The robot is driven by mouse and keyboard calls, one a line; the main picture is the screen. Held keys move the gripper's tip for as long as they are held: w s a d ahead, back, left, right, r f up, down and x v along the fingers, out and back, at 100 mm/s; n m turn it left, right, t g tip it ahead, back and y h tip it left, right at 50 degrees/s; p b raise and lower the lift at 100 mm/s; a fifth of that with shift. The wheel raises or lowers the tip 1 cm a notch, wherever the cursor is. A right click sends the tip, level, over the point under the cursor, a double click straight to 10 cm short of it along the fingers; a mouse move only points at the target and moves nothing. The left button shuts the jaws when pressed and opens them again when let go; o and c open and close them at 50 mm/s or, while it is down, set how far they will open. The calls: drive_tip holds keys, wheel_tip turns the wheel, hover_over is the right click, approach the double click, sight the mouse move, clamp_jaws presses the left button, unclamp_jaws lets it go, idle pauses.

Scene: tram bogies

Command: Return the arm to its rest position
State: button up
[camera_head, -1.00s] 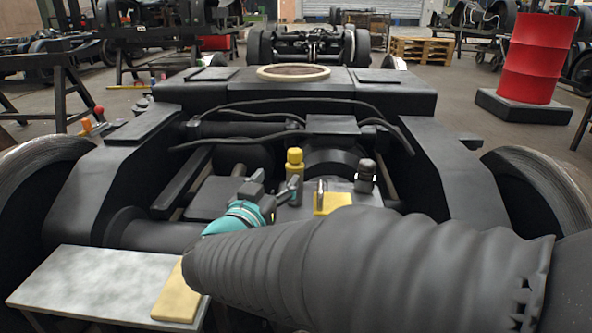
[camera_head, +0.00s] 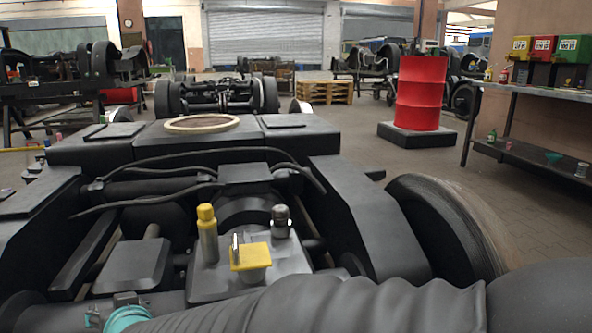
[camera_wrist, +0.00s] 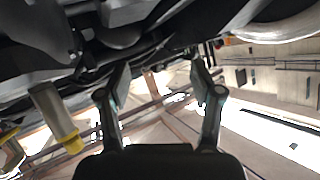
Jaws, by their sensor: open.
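My arm, in a grey ribbed sleeve, crosses the bottom of the head view, and its teal wrist ring shows low at the left. In the wrist view my gripper (camera_wrist: 160,78) has its two fingers spread apart, with nothing between them. The black bogie frame (camera_head: 350,220) fills the middle of the head view. On it stand a yellow-capped cylinder (camera_head: 208,235), a yellow square-topped piece (camera_head: 250,257) and a dark-capped fitting (camera_head: 281,222). Most of the gripper is hidden or cut off in the head view. A yellow-ended cylinder (camera_wrist: 58,120) shows left of the fingers in the wrist view.
A large wheel (camera_head: 445,230) stands at the bogie's right side. A red drum (camera_head: 419,95) is on a dark base behind it. A shelf bench (camera_head: 540,95) with coloured bins is at the far right. Another bogie and a pallet (camera_head: 325,92) are behind. Open floor lies between drum and shelf.

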drive_tip(key=s+d+g+h+p, duration=0.2)
drive_tip(key=s+d+g+h, duration=0.1)
drive_tip(key=d, duration=1.1)
drive_tip(key=s+d+g+h+p, duration=0.2)
drive_tip(key=s+d+g+p, duration=0.15)
drive_tip(key=d, duration=0.95)
drive_tip(key=s+d+r+m+t+h+p, duration=0.1)
drive_tip(key=d+r, duration=0.3)
drive_tip(key=d, duration=0.6)
drive_tip(key=s+d+r+m+t+h+p, duration=0.1)
drive_tip(key=s+d+r+m+h+p, duration=0.1)
drive_tip(key=d, duration=0.8)
drive_tip(key=shift+d+r+m+t+h+p, duration=0.4)
drive_tip(key=shift+r+m+h+p, duration=0.25)
drive_tip(key=shift+r+m, duration=0.6)
